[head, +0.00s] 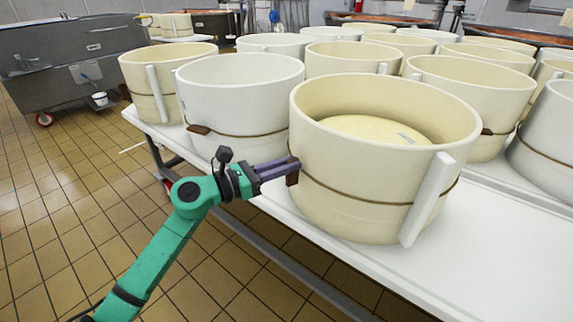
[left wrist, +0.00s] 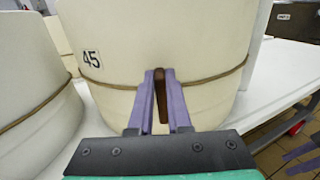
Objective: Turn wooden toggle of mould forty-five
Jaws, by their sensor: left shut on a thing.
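Mould forty-five (head: 345,205) is a cream round tub with a brown cord around it, at the front of the white table. Its "45" label (left wrist: 91,59) shows in the left wrist view. The brown wooden toggle (left wrist: 165,88) sits at the cord and stands upright in that view, across the cord's line. In the head view the toggle (head: 293,174) is at the mould's left side, partly hidden by my fingers. My left gripper (head: 288,166) is shut on the toggle, one purple finger on each side, as the left wrist view (left wrist: 164,80) also shows.
A white mould (head: 240,95) stands close behind and left, with its own toggle (head: 199,129) and cord. Several more moulds crowd the white table (head: 490,255). A white upright strip (head: 428,200) stands against mould forty-five's right side. Tiled floor (head: 60,215) is open at left.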

